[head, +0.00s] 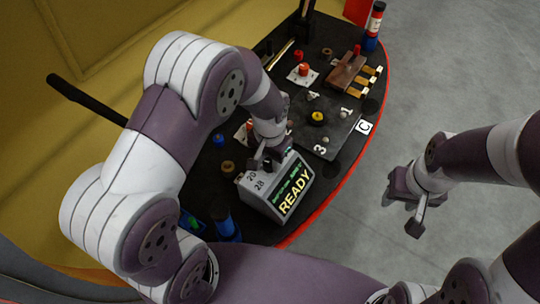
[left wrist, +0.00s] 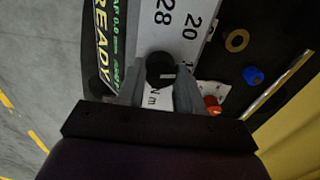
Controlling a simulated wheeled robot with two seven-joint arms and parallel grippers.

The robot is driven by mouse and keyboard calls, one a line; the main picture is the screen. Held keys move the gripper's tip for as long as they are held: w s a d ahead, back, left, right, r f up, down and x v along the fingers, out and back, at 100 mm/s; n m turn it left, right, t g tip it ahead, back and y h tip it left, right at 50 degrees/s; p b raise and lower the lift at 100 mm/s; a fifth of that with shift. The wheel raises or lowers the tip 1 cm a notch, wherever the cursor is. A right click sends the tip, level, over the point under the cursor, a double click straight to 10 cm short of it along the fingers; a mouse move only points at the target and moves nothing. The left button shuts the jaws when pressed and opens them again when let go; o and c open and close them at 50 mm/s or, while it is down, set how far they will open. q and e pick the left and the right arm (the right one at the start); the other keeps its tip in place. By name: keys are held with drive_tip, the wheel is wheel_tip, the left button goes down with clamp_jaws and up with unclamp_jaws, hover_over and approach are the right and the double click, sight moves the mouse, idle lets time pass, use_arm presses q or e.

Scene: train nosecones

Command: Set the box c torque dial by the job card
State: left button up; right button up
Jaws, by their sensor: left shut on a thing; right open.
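The torque box (head: 248,196) is a pale box with a dark screen reading READY in yellow, with smaller green text too blurred to read. Its top face carries 20 and 28, which also show in the left wrist view (left wrist: 197,22). My left gripper (left wrist: 159,84) has its two fingers on either side of the black dial knob (left wrist: 160,66) and is shut on it. In the head view the gripper partly hides the knob and the scale. My right gripper (head: 410,205) is open and empty over the floor at right. I cannot make out a job card.
A dark plate marked 3 and 1 (head: 325,130) lies beyond the box. A wooden block with brass strips (head: 347,73), small red parts and a red-capped bottle (head: 375,18) stand farther back.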

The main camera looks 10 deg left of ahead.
use_arm(q)
drive_tip(key=n+p, duration=0.2)
drive_tip(key=n, duration=0.1)
drive_tip(key=shift+r, duration=0.25)
drive_tip(key=shift+f+n+p, duration=0.1)
drive_tip(key=shift+n+p, duration=0.75)
drive_tip(key=shift+n, duration=1.15)
drive_tip(key=shift+w, duration=0.1)
drive_tip(key=o, duration=0.8)
drive_tip(key=shift+o, duration=1.2)
